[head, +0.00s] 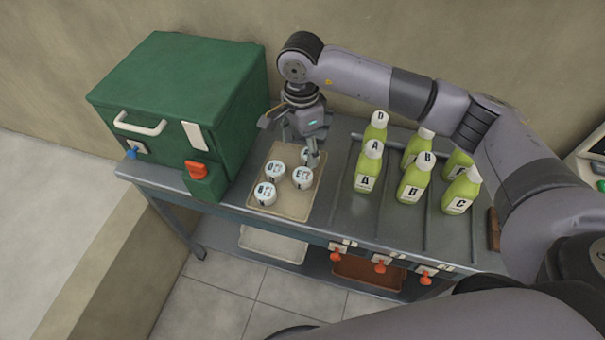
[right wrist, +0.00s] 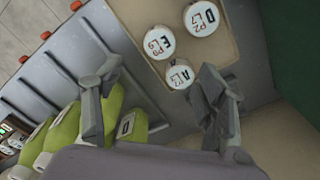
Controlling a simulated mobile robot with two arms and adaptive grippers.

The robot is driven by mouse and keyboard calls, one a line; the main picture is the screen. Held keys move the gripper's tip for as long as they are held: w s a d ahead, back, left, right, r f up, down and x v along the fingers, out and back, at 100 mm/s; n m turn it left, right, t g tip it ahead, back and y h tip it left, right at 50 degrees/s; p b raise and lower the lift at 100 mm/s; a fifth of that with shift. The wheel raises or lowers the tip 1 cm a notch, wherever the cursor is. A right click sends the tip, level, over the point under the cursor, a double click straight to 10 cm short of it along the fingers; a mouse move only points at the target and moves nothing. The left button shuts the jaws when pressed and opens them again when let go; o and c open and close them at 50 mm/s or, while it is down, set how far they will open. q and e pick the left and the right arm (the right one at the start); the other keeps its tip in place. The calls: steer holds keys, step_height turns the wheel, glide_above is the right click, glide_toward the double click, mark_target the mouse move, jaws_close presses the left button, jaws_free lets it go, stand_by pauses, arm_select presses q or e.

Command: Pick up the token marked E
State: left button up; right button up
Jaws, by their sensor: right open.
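The token marked E (head: 303,177) is a white round piece on the beige tray (head: 287,210), on its bottle side. In the right wrist view the E token (right wrist: 159,42) lies beyond the gripper's fingertips, with the D token (right wrist: 201,18) and the A token (right wrist: 180,74) beside it. My right gripper (head: 290,140) is open above the back of the tray, apart from the E token. Its spread fingers also show in the right wrist view (right wrist: 152,85), with nothing held between them. Another token seems partly hidden behind a finger in the head view. My left gripper is out of view.
The green press (head: 180,105) stands left of the tray. Several lettered green bottles (head: 414,184) stand to its right. Orange-red knobs (head: 379,267) line the table's front edge. A wall runs close behind the table. A white tray (head: 272,246) sits on the lower shelf.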

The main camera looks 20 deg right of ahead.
steer(key=p, duration=0.1)
glide_above(303, 175)
steer(key=f, duration=0.5)
steer(key=shift+a+f, duration=0.2)
steer(key=shift+f, duration=0.2)
steer(key=shift+f+p, duration=0.3)
steer(key=shift+f, duration=0.05)
step_height(303, 175, down, 4)
steer(key=shift+d+r+p, duration=0.15)
steer(key=shift+r+p, duration=0.05)
steer(key=shift+p, duration=0.5)
steer(key=shift+f, duration=0.45)
steer(key=c, duration=1.2)
